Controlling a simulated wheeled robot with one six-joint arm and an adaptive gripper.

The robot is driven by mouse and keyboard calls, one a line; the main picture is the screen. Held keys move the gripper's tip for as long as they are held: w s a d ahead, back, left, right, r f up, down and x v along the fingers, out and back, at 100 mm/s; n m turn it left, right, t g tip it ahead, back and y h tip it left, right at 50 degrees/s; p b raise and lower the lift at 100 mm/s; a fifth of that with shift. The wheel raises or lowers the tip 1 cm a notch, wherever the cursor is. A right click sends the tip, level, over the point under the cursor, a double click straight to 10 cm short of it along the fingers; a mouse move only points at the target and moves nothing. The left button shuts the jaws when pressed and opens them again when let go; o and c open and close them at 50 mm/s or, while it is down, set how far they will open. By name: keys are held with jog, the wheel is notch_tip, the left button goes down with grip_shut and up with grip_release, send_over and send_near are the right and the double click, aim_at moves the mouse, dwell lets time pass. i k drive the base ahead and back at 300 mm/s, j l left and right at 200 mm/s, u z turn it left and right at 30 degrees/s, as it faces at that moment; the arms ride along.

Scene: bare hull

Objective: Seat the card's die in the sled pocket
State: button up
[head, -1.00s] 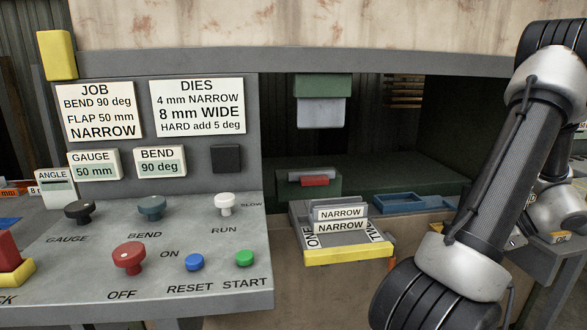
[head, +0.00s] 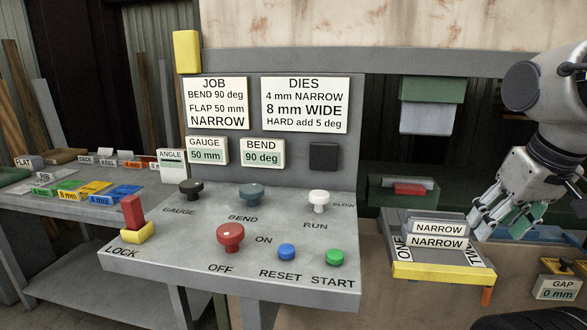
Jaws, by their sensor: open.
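The JOB card (head: 215,103) reads bend 90 deg, flap 50 mm, NARROW. The grey sled (head: 400,254) has a yellow front edge and ONE and TWO marked at its sides. Two NARROW labels (head: 438,229) stand one behind the other on it, with a grey block edge behind them. I cannot tell whether that block sits fully in a pocket; the labels hide its base. My gripper (head: 500,226) is open, pointing down just right of the sled, apart from the labels. Green shows at its fingers, and I see nothing held.
A red piece (head: 409,189) lies on the green press bed behind the sled. A blue tray (head: 545,235) is partly hidden behind my gripper. The control panel (head: 180,245) with knobs stands left of the sled. A side table (head: 60,205) with several coloured, labelled pieces is far left.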

aim_at(545, 233)
jog(key=z, duration=1.3)
